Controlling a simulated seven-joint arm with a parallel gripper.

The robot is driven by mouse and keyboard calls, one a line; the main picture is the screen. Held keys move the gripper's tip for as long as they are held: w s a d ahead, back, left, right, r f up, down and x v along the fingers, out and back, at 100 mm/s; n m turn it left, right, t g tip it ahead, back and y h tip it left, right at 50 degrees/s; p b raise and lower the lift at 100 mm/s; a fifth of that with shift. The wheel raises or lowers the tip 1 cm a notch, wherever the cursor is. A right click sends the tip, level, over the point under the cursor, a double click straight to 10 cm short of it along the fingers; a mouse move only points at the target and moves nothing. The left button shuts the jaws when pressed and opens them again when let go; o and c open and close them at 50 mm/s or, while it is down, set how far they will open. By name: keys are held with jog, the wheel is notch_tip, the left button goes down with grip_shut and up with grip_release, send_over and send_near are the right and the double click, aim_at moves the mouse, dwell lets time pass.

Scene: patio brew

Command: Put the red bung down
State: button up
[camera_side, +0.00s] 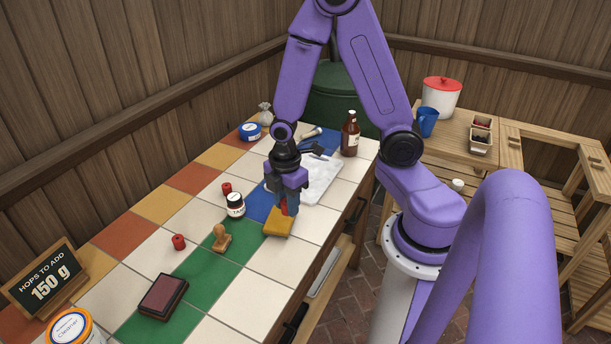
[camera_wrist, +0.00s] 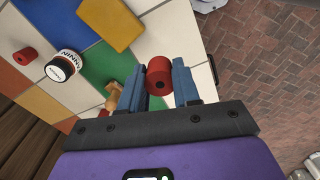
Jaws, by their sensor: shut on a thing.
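My gripper (camera_side: 288,207) is shut on a red bung (camera_side: 284,209), low over the tiled table near the yellow block (camera_side: 279,222). In the wrist view the bung (camera_wrist: 159,76) sits between the two blue fingers (camera_wrist: 159,88), with a dark hole in its near end. I cannot tell from these views how far it is above the tiles. A second red bung (camera_side: 226,188) stands beside the dark jar and also shows in the wrist view (camera_wrist: 24,56). A third red bung (camera_side: 178,242) stands on a tile at the left.
A white tray (camera_side: 319,180) and brown bottle (camera_side: 350,134) are behind. Bare white tiles (camera_side: 249,291) lie at the front right, near the table edge.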

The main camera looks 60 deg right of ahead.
jog(key=d+r+m, duration=0.1)
jog(key=d+m, duration=1.1)
jog(key=d, duration=1)
send_near(306, 165)
jog(key=shift+m, duration=0.3)
jog(key=a+f, duration=0.1)
jog(key=s+a, duration=0.1)
jog(key=a, duration=0.1)
jog(key=s+a+f, duration=0.1)
jog(key=shift+s+a+f, duration=0.25)
jog(key=shift+f, duration=0.1)
jog(key=shift+w+d+f, duration=0.15)
jog(key=shift+f, duration=1.65)
jog(key=shift+f, duration=0.15)
jog(key=o, duration=1)
